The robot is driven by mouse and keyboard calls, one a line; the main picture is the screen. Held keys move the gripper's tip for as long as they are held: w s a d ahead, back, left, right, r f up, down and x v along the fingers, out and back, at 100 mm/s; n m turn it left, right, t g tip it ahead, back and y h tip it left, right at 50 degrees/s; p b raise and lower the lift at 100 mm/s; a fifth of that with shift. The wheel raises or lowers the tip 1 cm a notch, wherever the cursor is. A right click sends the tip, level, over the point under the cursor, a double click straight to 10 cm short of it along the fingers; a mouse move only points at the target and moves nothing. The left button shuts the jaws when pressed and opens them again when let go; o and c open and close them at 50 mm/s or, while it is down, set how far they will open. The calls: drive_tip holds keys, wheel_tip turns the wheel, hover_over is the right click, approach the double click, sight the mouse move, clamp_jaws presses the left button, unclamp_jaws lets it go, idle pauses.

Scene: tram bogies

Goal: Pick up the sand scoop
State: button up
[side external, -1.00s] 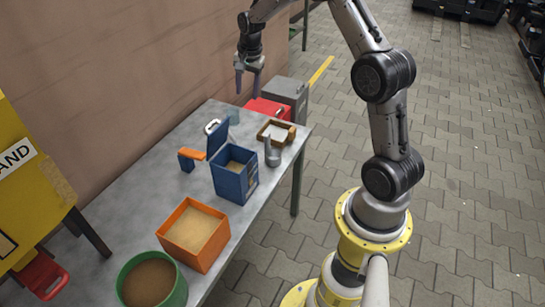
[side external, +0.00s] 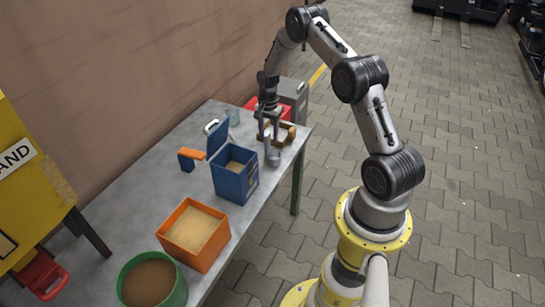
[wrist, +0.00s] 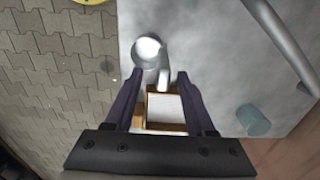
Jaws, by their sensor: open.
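The sand scoop looks to be the small grey metal cup with an upright handle (side external: 273,157), standing on the table near its right edge. In the wrist view the scoop's round cup (wrist: 148,47) lies just ahead of the fingertips, and its pale handle (wrist: 164,78) shows between them. My gripper (side external: 268,128) is open, pointing down over the scoop's handle. In the wrist view its two dark fingers (wrist: 160,76) stand on either side of the handle with gaps. Whether either finger touches it cannot be told.
A wooden tray (side external: 290,131) with white contents sits right behind the scoop. A blue box with raised lid (side external: 235,180) is close in front. An orange bin (side external: 194,235), green tub (side external: 181,289) and clear cup (side external: 234,116) also stand on the grey table (side external: 150,190).

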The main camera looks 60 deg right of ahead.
sight(267, 144)
drive_tip(key=shift+w+a+f, duration=0.1)
drive_tip(key=shift+f, duration=1.25)
drive_tip(key=shift+w+a+f, duration=0.1)
drive_tip(key=shift+f, duration=1.2)
clamp_jaws()
